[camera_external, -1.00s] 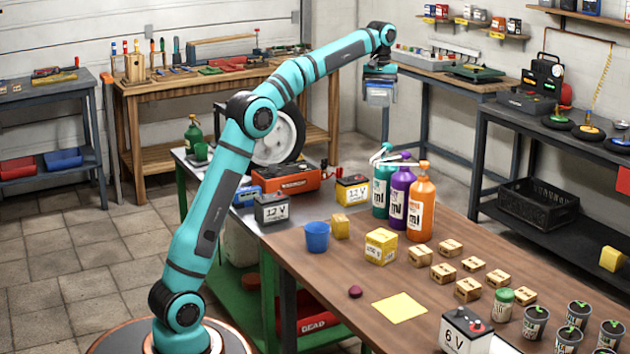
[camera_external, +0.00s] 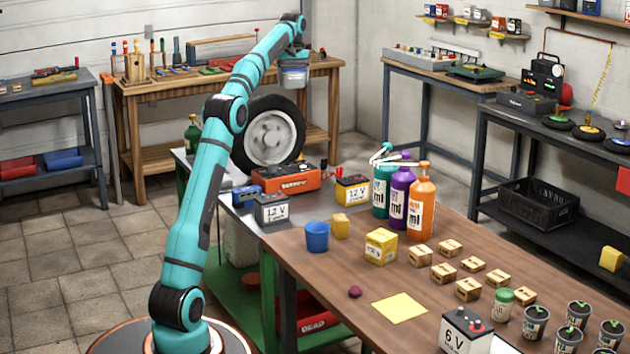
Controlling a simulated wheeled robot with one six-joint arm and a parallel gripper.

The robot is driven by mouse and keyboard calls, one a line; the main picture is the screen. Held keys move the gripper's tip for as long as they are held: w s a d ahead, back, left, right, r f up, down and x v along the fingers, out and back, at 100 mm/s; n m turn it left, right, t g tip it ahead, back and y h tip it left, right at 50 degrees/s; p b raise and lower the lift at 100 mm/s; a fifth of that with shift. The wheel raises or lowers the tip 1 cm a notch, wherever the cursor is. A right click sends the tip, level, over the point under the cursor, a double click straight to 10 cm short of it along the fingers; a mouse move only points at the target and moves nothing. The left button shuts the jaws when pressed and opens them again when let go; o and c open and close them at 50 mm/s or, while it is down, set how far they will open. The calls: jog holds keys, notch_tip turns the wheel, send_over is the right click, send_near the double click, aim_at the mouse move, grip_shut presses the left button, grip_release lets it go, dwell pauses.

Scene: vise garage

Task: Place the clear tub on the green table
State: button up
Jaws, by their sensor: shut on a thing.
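My gripper (camera_external: 294,60) is shut on the clear tub (camera_external: 294,77), a small see-through bluish container. It holds the tub upright in the air, high in the picture, in front of the back wooden workbench as seen here. The green table (camera_external: 240,220) has a grey top and green legs and stands left of the brown table. The tub appears above and beyond the wheel on this table; its exact height over the table I cannot tell.
The brown table (camera_external: 330,270) holds pump bottles, small boxes and a blue cup (camera_external: 316,236).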

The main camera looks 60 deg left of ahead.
jog(key=s+a+f+n, duration=0.2)
jog(key=s+a+n, duration=0.1)
jog(key=s+a, duration=1.8)
jog(key=f, duration=2.3)
jog(key=a+f, duration=0.1)
jog(key=f, duration=1)
jog(key=shift+w+f, duration=0.3)
jog(key=shift+f, duration=0.15)
jog(key=o, duration=1.2)
jog(key=shift+o, duration=0.2)
notch_tip(320, 180, up, 12)
